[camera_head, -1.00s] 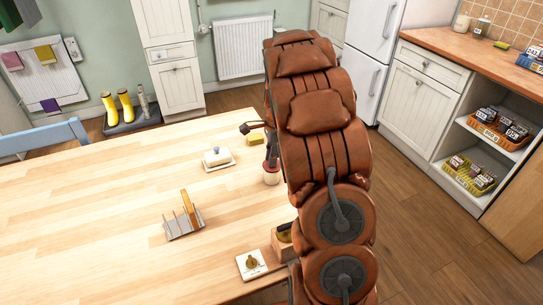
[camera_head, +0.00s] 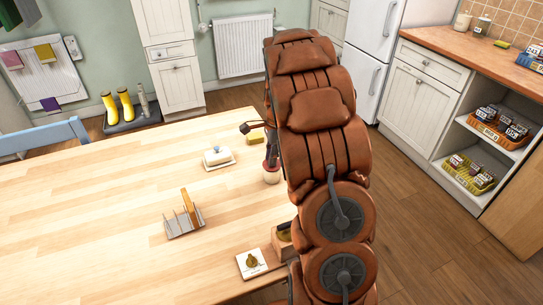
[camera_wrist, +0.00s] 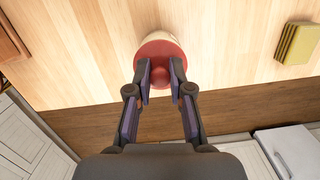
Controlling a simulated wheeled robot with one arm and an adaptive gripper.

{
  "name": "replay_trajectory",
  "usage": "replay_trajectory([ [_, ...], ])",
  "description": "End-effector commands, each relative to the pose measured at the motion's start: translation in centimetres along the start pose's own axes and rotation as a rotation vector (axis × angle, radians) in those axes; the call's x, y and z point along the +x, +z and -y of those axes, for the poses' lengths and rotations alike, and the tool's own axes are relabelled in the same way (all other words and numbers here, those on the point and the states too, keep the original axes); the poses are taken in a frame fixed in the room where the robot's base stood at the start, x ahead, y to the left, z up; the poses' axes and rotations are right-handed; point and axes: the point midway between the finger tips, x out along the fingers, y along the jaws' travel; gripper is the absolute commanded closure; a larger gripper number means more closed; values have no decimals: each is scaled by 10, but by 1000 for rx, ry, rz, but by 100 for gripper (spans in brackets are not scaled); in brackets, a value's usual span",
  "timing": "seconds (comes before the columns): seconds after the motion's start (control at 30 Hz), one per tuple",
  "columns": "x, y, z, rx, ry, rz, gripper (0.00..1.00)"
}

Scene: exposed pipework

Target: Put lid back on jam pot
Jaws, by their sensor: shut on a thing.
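The jam pot (camera_head: 271,177) is a small cream pot near the table's right edge, partly hidden by my arm in the head view. In the wrist view the pot (camera_wrist: 157,38) shows as a pale edge behind the round red lid (camera_wrist: 152,53). My gripper (camera_wrist: 161,78) is shut on the red knob of the lid, a finger on each side. The lid is over the pot and covers most of it in this view. I cannot tell whether it is seated or held slightly above.
A butter dish (camera_head: 218,157), a toast rack (camera_head: 184,220) and a white tile with a dark yellow piece (camera_head: 252,262) stand on the table. A yellow sponge-like block (camera_wrist: 298,43) lies right of the pot in the wrist view. A wooden box (camera_head: 282,243) is near the table edge.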

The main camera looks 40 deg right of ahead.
Motion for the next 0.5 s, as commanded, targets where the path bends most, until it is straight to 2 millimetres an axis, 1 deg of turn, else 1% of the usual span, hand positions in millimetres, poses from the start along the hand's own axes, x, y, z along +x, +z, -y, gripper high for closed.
replay_trajectory([
  [0.1, 0, 0, 0, 0, 0, 0, 100],
  [0.13, 0, 0, 0, 0, 0, 0, 78],
  [0.3, 0, 0, 0, 0, 0, 0, 60],
  [0.4, 0, 0, 0, 0, 0, 0, 50],
  [0.5, 0, 0, 0, 0, 0, 0, 50],
])
